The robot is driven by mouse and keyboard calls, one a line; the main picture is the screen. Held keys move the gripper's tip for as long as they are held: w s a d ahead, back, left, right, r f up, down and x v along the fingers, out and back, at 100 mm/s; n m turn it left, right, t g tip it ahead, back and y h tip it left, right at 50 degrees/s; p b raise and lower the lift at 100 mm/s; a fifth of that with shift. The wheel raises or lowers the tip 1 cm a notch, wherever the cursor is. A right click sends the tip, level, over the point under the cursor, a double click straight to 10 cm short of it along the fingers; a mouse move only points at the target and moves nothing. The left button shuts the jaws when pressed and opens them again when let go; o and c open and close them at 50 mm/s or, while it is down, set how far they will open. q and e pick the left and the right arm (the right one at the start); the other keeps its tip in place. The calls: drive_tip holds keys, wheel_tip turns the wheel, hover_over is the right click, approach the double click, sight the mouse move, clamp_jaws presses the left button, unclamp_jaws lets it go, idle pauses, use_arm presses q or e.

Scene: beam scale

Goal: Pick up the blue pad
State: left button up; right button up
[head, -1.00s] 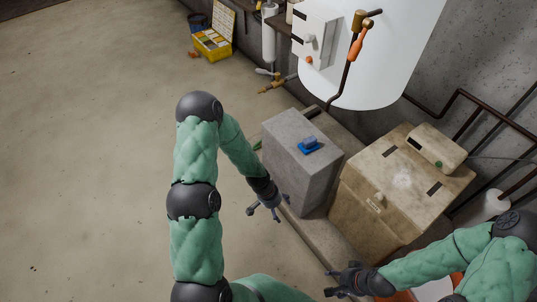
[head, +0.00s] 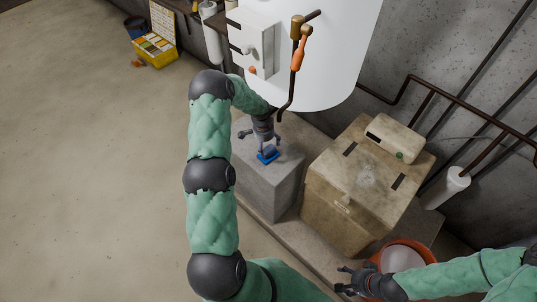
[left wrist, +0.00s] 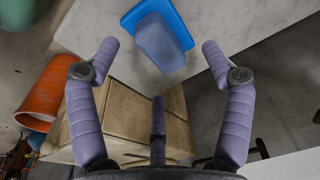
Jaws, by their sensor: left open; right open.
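The blue pad (head: 268,154) lies on top of the grey block (head: 270,192). It has a flat blue base with a paler blue raised block on it. My left gripper (head: 262,142) is open above the pad in the head view. In the left wrist view the pad (left wrist: 158,35) shows at the top, between and beyond my open left fingers (left wrist: 157,50); nothing is between them in a grip. My right gripper (head: 350,282) is open and empty at the lower right, near an orange bucket (head: 425,250).
A worn tan box (head: 325,200) with a small pale case (head: 398,137) on it stands right of the grey block. A white tank (head: 340,60) with a pipe and orange-handled valve (head: 299,52) rises behind. Open floor (head: 90,180) lies to the left.

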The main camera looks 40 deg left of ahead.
sight(269, 150)
use_arm(q)
drive_tip(key=shift+w+d+f+b, duration=0.15)
drive_tip(key=shift+f+b, duration=0.15)
drive_tip(key=shift+f, duration=0.55)
drive_tip(key=shift+w+d+f+b, duration=0.1)
drive_tip(key=shift+d+f+b, duration=0.2)
drive_tip(key=shift+f, duration=0.6)
drive_tip(key=shift+w+d+f+b, duration=0.1)
drive_tip(key=shift+f+b, duration=0.25)
drive_tip(key=shift+f, duration=0.5)
drive_tip(key=c, duration=1.3)
